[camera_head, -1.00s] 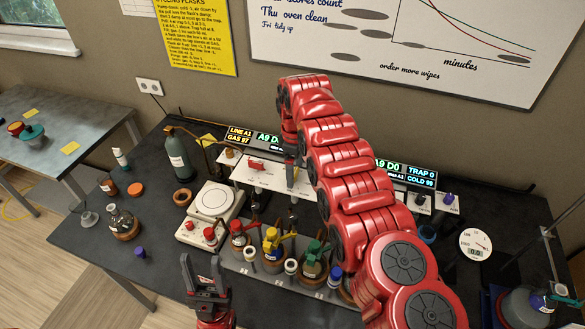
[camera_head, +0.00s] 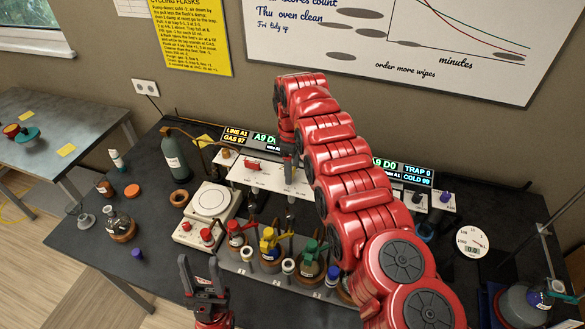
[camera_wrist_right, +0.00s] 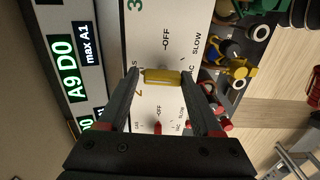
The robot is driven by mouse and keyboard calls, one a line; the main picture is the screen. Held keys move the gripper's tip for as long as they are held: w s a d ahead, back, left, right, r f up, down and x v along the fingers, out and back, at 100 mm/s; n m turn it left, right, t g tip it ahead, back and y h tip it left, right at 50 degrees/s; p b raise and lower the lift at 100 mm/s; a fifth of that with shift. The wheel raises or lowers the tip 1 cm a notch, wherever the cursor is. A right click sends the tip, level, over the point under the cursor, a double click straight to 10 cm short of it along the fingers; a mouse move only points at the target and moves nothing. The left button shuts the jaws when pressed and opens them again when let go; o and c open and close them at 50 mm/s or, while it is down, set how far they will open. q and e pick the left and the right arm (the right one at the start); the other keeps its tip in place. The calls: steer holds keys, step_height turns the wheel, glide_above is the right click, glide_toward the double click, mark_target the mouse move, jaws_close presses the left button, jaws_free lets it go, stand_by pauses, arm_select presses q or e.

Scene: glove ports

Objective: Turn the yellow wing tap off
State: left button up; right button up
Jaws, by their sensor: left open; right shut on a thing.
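The yellow wing tap (camera_wrist_right: 162,77) is on the white panel (camera_wrist_right: 150,50) in the right wrist view. Its wing lies crosswise in that view, with an OFF mark above it and a SLOW mark to the upper right. My right gripper (camera_wrist_right: 160,75) is shut on the wing, one finger at each end. In the head view my right gripper (camera_head: 289,160) is at the panel, and my red arm hides much of it and the tap. My left gripper (camera_head: 203,272) is open and empty above the bench's front edge.
A red tap (camera_wrist_right: 157,128) is beside the yellow one, also on the panel in the head view (camera_head: 252,165). Several flasks with coloured taps stand before the panel, including one with a yellow top (camera_head: 269,242). A hotplate (camera_head: 211,201) is left. Lit displays (camera_head: 237,136) line the back.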

steer(key=shift+s+a+f+m+b, duration=0.15)
steer(key=shift+s+f+m+b, duration=0.2)
steer(key=shift+m+b, duration=0.45)
stand_by(0.4)
steer(key=shift+m+b, duration=0.65)
steer(key=shift+m, duration=0.25)
steer(key=m, duration=0.2)
steer(key=shift+m, duration=0.4)
steer(key=m+b, duration=0.1)
steer(key=m, duration=0.3)
steer(key=shift+r+m, duration=0.1)
steer(key=shift+m, duration=0.2)
steer(key=m, duration=0.4)
steer(key=shift+r, duration=0.1)
steer(key=shift+r+m+b, duration=0.1)
steer(key=shift+m+b, duration=0.25)
steer(key=shift+m, duration=0.95)
steer(key=shift+r, duration=0.1)
steer(key=shift+w, duration=0.1)
